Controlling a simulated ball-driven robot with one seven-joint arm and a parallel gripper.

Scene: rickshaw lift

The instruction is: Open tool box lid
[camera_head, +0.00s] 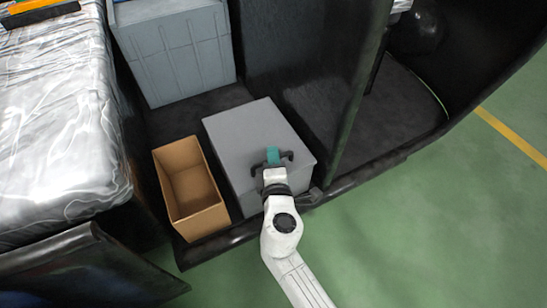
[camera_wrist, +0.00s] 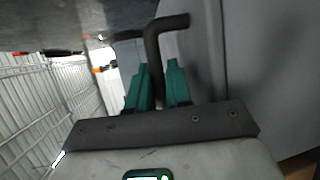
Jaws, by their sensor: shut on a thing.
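The grey tool box (camera_head: 245,132) stands on the dark floor of the vehicle bay in the head view, and its lid looks closed and flat. A dark bent handle (camera_wrist: 153,48) shows in the wrist view beside the grey box surface (camera_wrist: 255,70). My gripper (camera_head: 273,155) is over the near edge of the box top. In the wrist view my gripper (camera_wrist: 162,80) has its two green fingers on either side of the handle bar, shut on it. The lower part of the handle is hidden behind the fingers.
An open, empty cardboard box (camera_head: 193,190) stands just left of the tool box. A larger grey container (camera_head: 175,48) is behind it. A dark post (camera_head: 357,105) rises on the right. A plastic-wrapped load (camera_head: 60,120) fills the left. Green floor (camera_head: 420,230) is clear at the right front.

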